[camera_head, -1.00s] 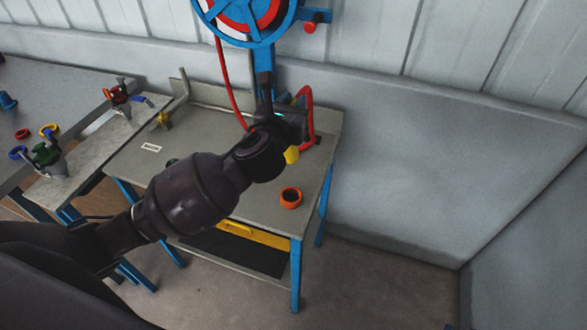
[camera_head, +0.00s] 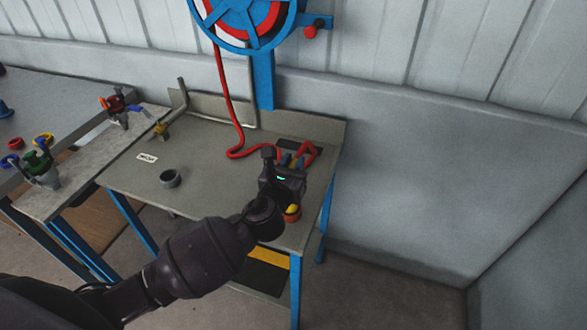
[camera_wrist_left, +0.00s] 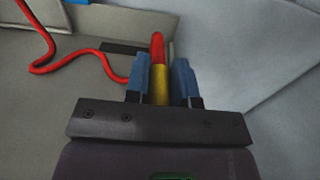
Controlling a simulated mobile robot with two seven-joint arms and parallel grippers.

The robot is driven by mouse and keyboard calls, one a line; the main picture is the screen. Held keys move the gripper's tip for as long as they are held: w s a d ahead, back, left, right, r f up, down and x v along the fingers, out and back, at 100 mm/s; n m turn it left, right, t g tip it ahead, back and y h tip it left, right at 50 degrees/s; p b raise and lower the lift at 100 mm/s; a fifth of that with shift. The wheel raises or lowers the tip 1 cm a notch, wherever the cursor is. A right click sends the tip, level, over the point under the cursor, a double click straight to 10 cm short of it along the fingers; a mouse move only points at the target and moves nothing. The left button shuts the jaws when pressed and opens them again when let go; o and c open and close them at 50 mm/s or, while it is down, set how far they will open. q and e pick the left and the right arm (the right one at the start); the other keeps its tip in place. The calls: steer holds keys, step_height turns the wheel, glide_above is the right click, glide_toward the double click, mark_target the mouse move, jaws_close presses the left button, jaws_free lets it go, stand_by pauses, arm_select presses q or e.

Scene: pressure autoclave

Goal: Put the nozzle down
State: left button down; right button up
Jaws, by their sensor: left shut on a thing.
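The nozzle (camera_wrist_left: 160,88) shows in the left wrist view as a yellow piece with a red end, between the blue fingers of my left gripper (camera_wrist_left: 161,78). In the head view my left gripper (camera_head: 292,161) is shut on it above the right part of the grey bench (camera_head: 215,150). The nozzle's yellow end (camera_head: 292,208) shows below the gripper at the orange ring holder (camera_head: 291,216). I cannot tell whether it is inside the ring or above it; my gripper and wrist hide part of it. My right gripper is not in view.
A red hose (camera_head: 229,110) runs from the blue reel (camera_head: 243,15) down across the bench. A grey ring (camera_head: 170,179) stands on the bench's left part, near a white label (camera_head: 147,157). A side table with valves (camera_head: 42,170) is at left; walls close the back and right.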

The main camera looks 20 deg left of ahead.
arm_select(q)
steer(key=shift+f, duration=0.6)
steer(key=shift+r, duration=0.1)
steer(key=c, duration=1.4)
jaws_free()
steer(key=shift+f, duration=0.25)
steer(key=o, duration=0.4)
steer(key=shift+o, duration=0.2)
steer(key=shift+r, duration=0.1)
